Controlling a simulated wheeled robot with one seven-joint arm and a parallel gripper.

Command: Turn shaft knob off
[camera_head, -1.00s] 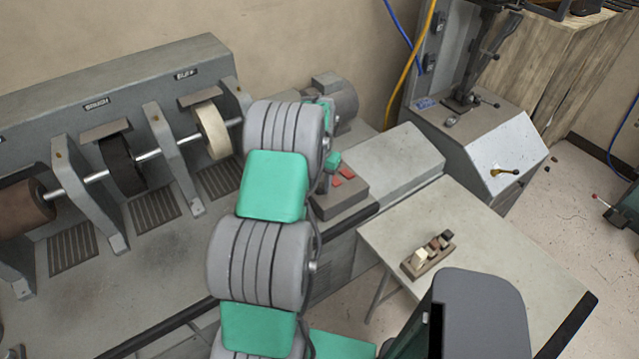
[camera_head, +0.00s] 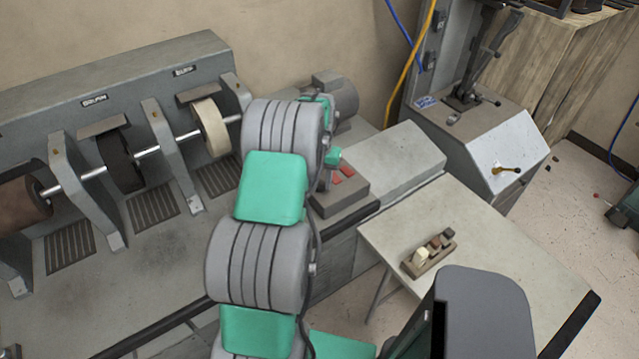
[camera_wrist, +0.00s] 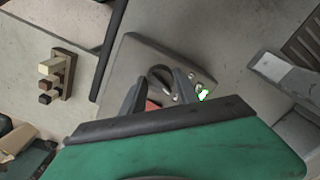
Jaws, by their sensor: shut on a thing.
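The shaft knob (camera_wrist: 155,75) is a dark rounded knob on the grey control box (camera_wrist: 133,50) in the wrist view. My gripper (camera_wrist: 160,76) is over that box, with one dark finger on each side of the knob, shut on it. A red button (camera_wrist: 152,105) shows partly between the fingers. In the head view the same control box (camera_head: 338,203) shows its red buttons, but my arm hides the knob and the fingertips.
The grinding machine's shaft carries a cream wheel (camera_head: 211,128), a black wheel (camera_head: 121,165) and a brown roller (camera_head: 22,205), left of my arm. A table (camera_head: 500,260) with a small block holding pegs (camera_head: 430,255) stands at right. A grey cabinet (camera_head: 500,150) stands behind it.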

